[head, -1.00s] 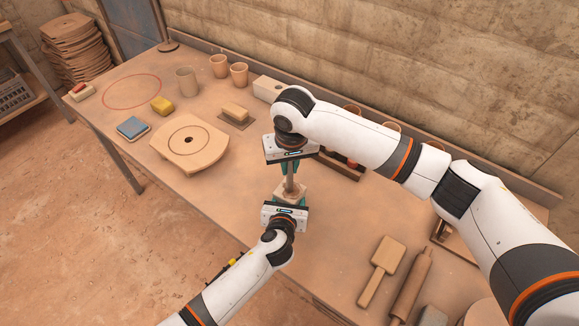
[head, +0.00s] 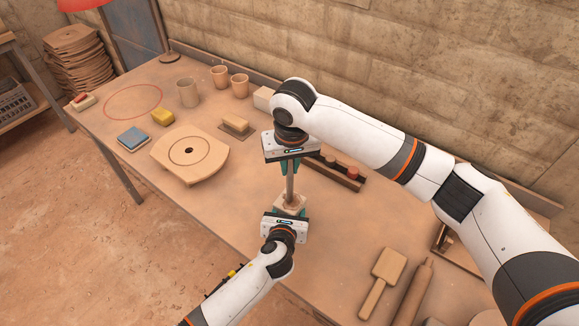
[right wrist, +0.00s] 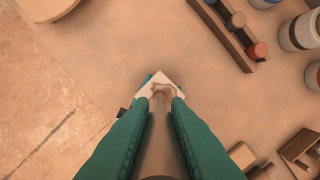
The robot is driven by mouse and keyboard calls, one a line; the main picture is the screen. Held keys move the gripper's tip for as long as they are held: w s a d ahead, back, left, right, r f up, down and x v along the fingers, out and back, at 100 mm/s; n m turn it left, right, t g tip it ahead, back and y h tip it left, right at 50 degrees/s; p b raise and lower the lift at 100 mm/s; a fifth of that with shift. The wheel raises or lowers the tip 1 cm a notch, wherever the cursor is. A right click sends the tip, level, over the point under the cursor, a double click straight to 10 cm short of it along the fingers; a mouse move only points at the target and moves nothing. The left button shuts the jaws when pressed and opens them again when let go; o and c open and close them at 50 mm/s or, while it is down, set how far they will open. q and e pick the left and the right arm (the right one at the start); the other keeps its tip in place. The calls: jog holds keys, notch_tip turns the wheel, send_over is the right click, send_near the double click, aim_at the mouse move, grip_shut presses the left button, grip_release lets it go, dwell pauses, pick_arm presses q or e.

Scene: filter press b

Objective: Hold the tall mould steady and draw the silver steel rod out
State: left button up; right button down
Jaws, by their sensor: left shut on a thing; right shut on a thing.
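The tall mould (head: 289,203), a pale block, stands near the table's front edge in the head view. My left gripper (head: 290,208) is shut on it from the front, hiding much of its body. The silver steel rod (head: 290,183) rises upright from the mould's top. My right gripper (head: 291,166) is shut on the rod's upper part, above the mould. In the right wrist view, the green fingers close around the rod (right wrist: 160,125), with the mould's pale top (right wrist: 160,84) beyond. The rod's lower end is hidden, so I cannot tell how deep it sits.
A round-holed wooden slab (head: 188,151) lies to the left. A wooden rack (head: 336,170) with coloured pieces is behind my right gripper. A paddle (head: 384,277) and rolling pin (head: 413,290) lie at the right front. Clear tabletop surrounds the mould.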

jog(key=shift+r, duration=1.05)
pick_arm(q)
jog(key=shift+f, duration=0.1)
pick_arm(e)
jog(key=shift+r, duration=0.5)
pick_arm(q)
jog(key=o, duration=1.3)
